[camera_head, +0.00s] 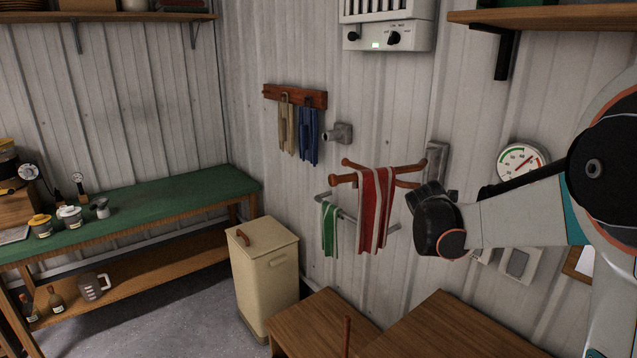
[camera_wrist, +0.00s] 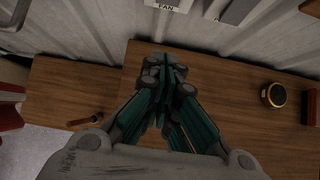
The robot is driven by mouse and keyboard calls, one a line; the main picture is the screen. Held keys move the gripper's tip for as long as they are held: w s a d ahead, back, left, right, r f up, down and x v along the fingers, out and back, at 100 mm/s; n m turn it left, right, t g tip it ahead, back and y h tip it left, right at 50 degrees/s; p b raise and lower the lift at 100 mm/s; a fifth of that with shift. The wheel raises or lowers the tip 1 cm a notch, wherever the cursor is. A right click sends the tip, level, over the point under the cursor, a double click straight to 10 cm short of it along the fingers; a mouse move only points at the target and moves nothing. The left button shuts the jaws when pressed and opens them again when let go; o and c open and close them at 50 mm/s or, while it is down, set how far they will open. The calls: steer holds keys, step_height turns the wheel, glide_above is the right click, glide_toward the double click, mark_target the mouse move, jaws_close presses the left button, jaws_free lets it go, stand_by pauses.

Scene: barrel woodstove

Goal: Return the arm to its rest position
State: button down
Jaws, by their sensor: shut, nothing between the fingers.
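My gripper shows in the wrist view (camera_wrist: 168,65) with its two teal and grey fingers closed together and nothing between them. It hangs above a brown wooden table top (camera_wrist: 240,130). In the head view my arm (camera_head: 520,215) comes in from the right edge, bent, with its dark joint in front of the metal wall. The gripper's fingers are hidden in that view.
A red striped towel (camera_head: 375,210) and a green striped towel (camera_head: 330,228) hang on wall rails left of my arm. Wooden tops (camera_head: 450,330) lie below. A cream bin (camera_head: 265,275) and a green-topped bench (camera_head: 160,205) stand left. A small round brass-rimmed item (camera_wrist: 274,95) sits on the table. A shelf (camera_head: 560,17) is above.

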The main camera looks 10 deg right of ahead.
steer(key=s+a+f+m+t+y+b, duration=0.1)
steer(key=s+a+m+y+b, duration=0.1)
steer(key=s+a+m, duration=0.9)
steer(key=s+a+f+m+t+y+b, duration=0.1)
steer(key=s+a+m+y, duration=0.4)
steer(key=s+a+m, duration=0.7)
steer(key=s+t+b, duration=0.1)
steer(key=s, duration=0.4)
steer(key=shift+m, duration=0.3)
